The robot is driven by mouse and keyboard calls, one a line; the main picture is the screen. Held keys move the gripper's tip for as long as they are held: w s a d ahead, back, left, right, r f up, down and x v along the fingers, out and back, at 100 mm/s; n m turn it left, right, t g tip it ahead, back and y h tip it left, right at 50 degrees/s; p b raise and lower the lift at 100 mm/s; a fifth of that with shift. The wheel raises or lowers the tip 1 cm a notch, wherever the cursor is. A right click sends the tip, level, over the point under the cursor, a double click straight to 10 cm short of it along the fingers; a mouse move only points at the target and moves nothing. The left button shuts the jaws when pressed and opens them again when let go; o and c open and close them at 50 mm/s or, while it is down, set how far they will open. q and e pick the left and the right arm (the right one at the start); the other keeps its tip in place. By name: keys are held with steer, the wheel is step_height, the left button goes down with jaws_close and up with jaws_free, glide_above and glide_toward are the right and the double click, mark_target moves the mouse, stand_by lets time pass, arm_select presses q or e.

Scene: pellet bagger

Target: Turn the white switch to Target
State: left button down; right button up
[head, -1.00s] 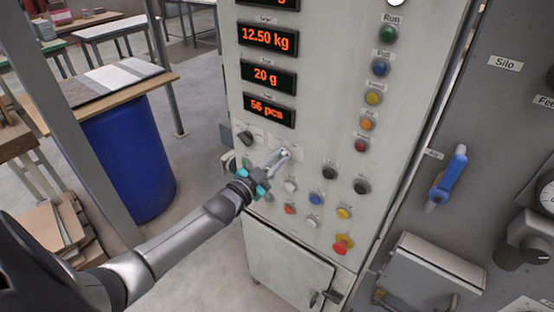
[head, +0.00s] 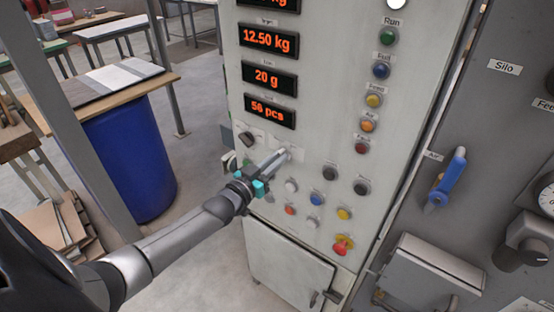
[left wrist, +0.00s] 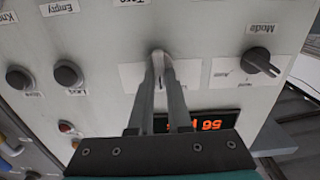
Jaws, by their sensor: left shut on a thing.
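The white switch (left wrist: 158,56) is on the pale control panel, on a light label plate below the number displays. Only a small part of it shows between my fingertips, so its pointing direction is hard to read. It also shows at the fingertips in the head view (head: 286,153). My left gripper (head: 282,157) reaches in from the left with its fingers on both sides of the switch, shut on it. In the left wrist view the fingers (left wrist: 160,65) close in around the switch. The label words beside it are too small to read. My right gripper is not in view.
A black Mode knob (head: 247,138) sits left of the switch. Several buttons (head: 315,198) lie close below and to the right, with a red mushroom button (head: 342,245) lower down. Displays (head: 270,111) are above. A blue barrel (head: 130,160) stands left of the cabinet.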

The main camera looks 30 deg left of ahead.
arm_select(q)
steer(key=n, duration=0.5)
steer(key=shift+a+n, duration=0.15)
steer(key=shift+n, duration=0.15)
stand_by(0.4)
steer(key=c, duration=0.9)
jaws_free()
steer(key=shift+o, duration=0.2)
steer(key=shift+s+f, duration=0.1)
steer(key=shift+s, duration=0.05)
steer(key=s+a, duration=0.1)
steer(key=s, duration=1.4)
steer(key=shift+a, duration=0.15)
steer(key=shift+w, duration=0.1)
